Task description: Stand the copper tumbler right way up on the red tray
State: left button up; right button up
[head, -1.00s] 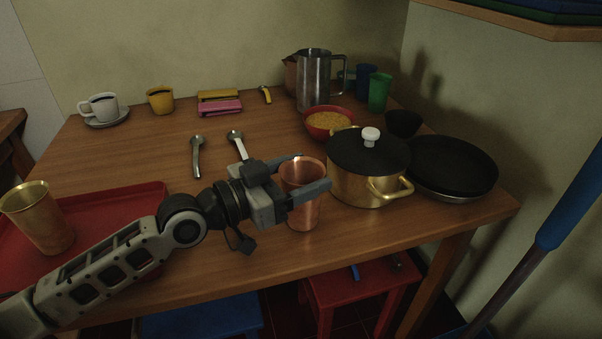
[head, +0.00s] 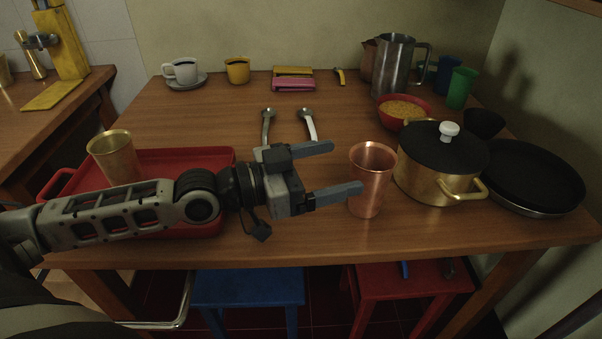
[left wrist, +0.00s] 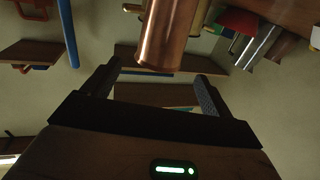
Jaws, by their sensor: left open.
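The copper tumbler (head: 370,182) stands upright, mouth up, on the wooden table beside the gold pot. My left gripper (head: 347,168) is open and empty, its fingers pointing right, with the tips at the tumbler's left side. In the left wrist view the copper tumbler (left wrist: 165,35) shows beyond the open fingers (left wrist: 158,75), not between them. The red tray (head: 190,157) lies at the table's left, partly hidden by my left forearm. A brass tumbler (head: 115,158) stands upright on it. My right gripper is not in view.
The gold pot (head: 435,178) with black lid is close right of the copper tumbler, with black pans (head: 530,175) beyond. Two spoons (head: 308,125) lie behind my gripper. A red bowl (head: 403,110) and metal jug (head: 392,70) stand farther back. The table's middle is mostly clear.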

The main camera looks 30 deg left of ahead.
pick_arm(q)
jog(key=p+v, duration=0.1)
jog(key=v, duration=0.4)
jog(key=shift+d+p, duration=0.1)
jog(key=shift+p, duration=0.25)
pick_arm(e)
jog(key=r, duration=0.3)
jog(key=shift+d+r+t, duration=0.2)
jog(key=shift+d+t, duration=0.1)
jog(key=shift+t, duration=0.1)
pick_arm(q)
jog(key=shift+s, duration=0.1)
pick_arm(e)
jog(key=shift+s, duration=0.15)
